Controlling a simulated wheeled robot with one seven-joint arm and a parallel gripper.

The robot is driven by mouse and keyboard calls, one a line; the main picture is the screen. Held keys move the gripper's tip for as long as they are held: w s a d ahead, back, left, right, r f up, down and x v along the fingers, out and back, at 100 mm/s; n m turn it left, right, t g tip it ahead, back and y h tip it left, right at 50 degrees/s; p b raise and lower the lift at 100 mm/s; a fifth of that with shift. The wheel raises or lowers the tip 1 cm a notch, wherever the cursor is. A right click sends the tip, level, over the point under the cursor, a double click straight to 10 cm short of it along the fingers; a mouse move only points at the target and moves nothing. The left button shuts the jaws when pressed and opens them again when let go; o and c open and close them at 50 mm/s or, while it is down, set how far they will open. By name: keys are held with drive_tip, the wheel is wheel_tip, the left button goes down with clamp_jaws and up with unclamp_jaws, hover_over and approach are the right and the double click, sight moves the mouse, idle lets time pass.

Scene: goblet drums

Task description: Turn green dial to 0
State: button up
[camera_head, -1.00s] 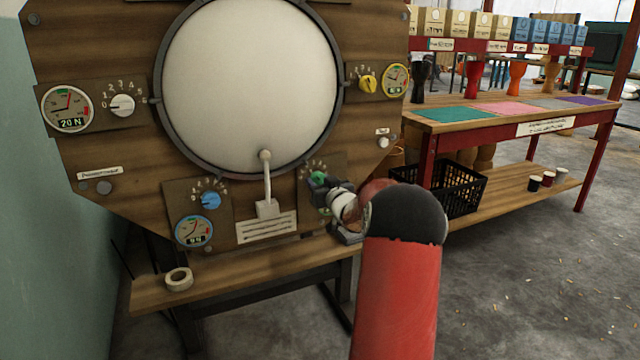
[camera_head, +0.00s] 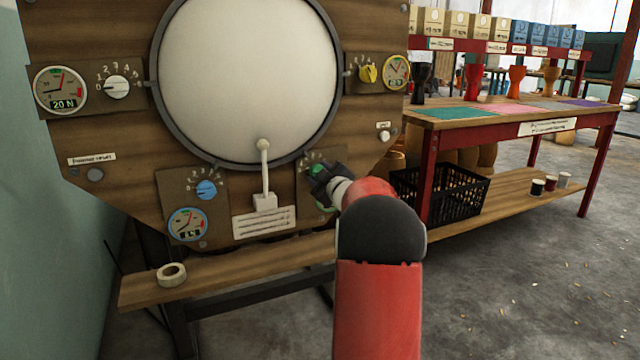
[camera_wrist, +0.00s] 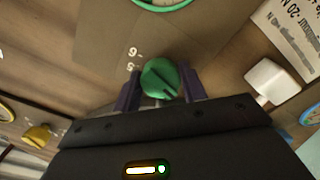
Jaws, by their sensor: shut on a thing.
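The green dial (camera_head: 317,170) sits on the lower right of the wooden panel, with small numbers around its upper edge. My gripper (camera_head: 322,179) is shut on it. In the wrist view the green dial (camera_wrist: 160,78) lies between the two dark fingers of my gripper (camera_wrist: 158,88). Printed 6 and 5 show at its upper left there, and the other numbers are hidden. The dark line on the knob's face points toward my gripper.
Left of the green dial are a white lever (camera_head: 264,170) and a blue dial (camera_head: 206,190). A white dial (camera_head: 117,87) and a yellow dial (camera_head: 368,73) sit higher. A tape roll (camera_head: 172,274) lies on the ledge. A workbench with a black crate (camera_head: 440,190) stands at right.

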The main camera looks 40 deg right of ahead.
drive_tip(key=shift+n+b, duration=0.85)
drive_tip(key=shift+n, duration=0.65)
drive_tip(key=o, duration=0.9)
drive_tip(key=shift+o, duration=0.2)
drive_tip(key=v, duration=0.7)
drive_tip(key=shift+s, duration=0.4)
